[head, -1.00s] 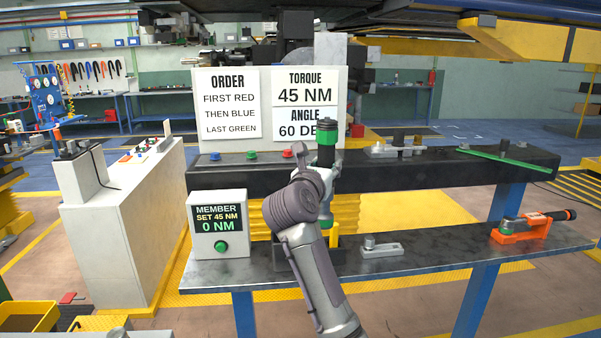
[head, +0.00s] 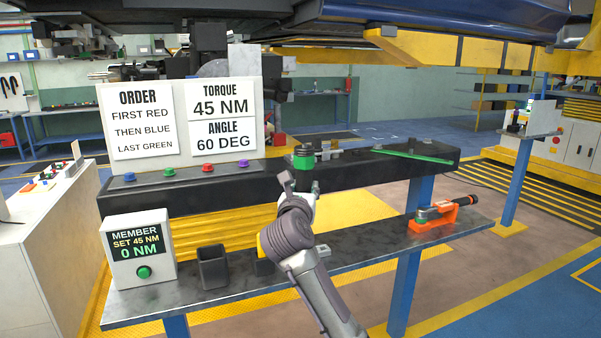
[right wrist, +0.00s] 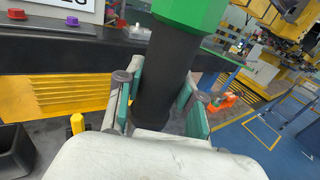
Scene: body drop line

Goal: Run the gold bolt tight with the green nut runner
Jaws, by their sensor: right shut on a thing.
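The green nut runner (head: 304,160) has a green collar and dark body. My right gripper (head: 302,188) is shut on it and holds it upright in front of the dark rail. In the right wrist view my right gripper (right wrist: 160,98) has its teal pads on either side of the black body (right wrist: 163,75), with the green part (right wrist: 190,10) above. The nut runner's lower end is hidden behind the gripper in both views. I cannot pick out a gold bolt in these frames. My left gripper is not in view.
The dark rail (head: 237,188) carries blue, green, red and purple knobs. The lower shelf (head: 365,255) holds the torque display box (head: 140,250), an empty dark cup (head: 212,268) and an orange cradle with a tool (head: 432,220). A green bar (head: 412,155) lies on the rail's right end.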

